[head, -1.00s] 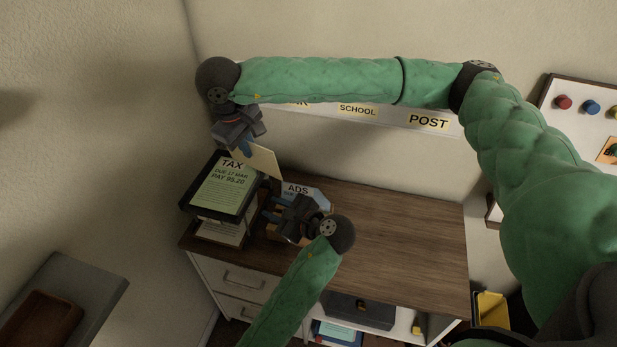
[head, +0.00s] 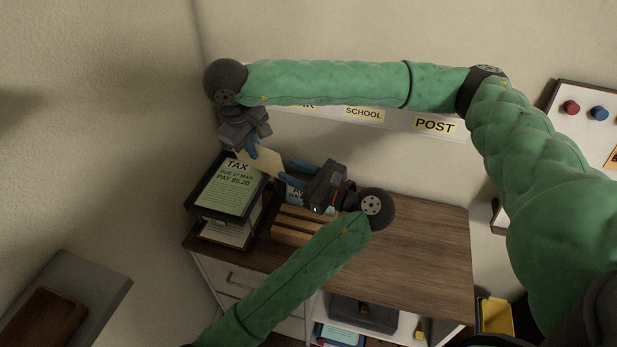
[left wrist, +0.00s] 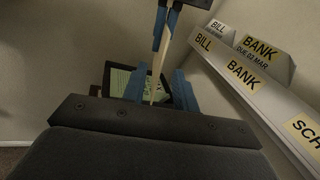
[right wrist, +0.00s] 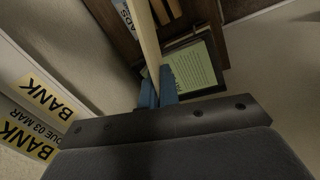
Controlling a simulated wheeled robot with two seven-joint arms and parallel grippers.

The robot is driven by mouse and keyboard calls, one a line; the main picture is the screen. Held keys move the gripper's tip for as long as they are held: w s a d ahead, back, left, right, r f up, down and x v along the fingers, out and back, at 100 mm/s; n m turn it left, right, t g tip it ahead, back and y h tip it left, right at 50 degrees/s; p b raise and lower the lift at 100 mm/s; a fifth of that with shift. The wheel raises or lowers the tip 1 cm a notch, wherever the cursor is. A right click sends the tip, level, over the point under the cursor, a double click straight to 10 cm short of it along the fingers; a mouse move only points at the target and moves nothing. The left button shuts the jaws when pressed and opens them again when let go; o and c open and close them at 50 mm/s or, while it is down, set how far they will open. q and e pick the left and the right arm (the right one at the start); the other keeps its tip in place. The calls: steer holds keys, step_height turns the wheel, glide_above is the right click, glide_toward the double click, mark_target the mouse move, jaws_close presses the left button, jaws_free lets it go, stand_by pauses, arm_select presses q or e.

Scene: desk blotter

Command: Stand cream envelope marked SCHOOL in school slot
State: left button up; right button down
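The cream envelope (head: 266,165) is held in the air above the left end of the cabinet. My right gripper (head: 250,150) is shut on it; the right wrist view shows the envelope (right wrist: 149,45) edge-on between the blue fingers (right wrist: 158,95). No writing on it can be read. My left gripper (head: 290,173) is at the envelope's other end. In the left wrist view its fingers (left wrist: 160,90) are apart, one on each side of the envelope's edge (left wrist: 168,58). The SCHOOL label (head: 363,113) is on the wall rack, whose slots are largely hidden behind my right arm.
A black tray with a TAX letter (head: 225,190) stands at the cabinet's left end. Beside it is a slatted wooden holder (head: 290,230) with a letter partly hidden by my left gripper. The rack also has a POST label (head: 435,126). The cabinet top (head: 425,240) is clear on the right.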

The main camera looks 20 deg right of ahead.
mark_target(271, 163)
arm_select(q)
steer(key=shift+x, duration=3.55)
steer(key=shift+c, duration=0.4)
jaws_close()
arm_select(e)
steer(key=c, duration=1.6)
jaws_free()
steer(key=shift+o, duration=0.2)
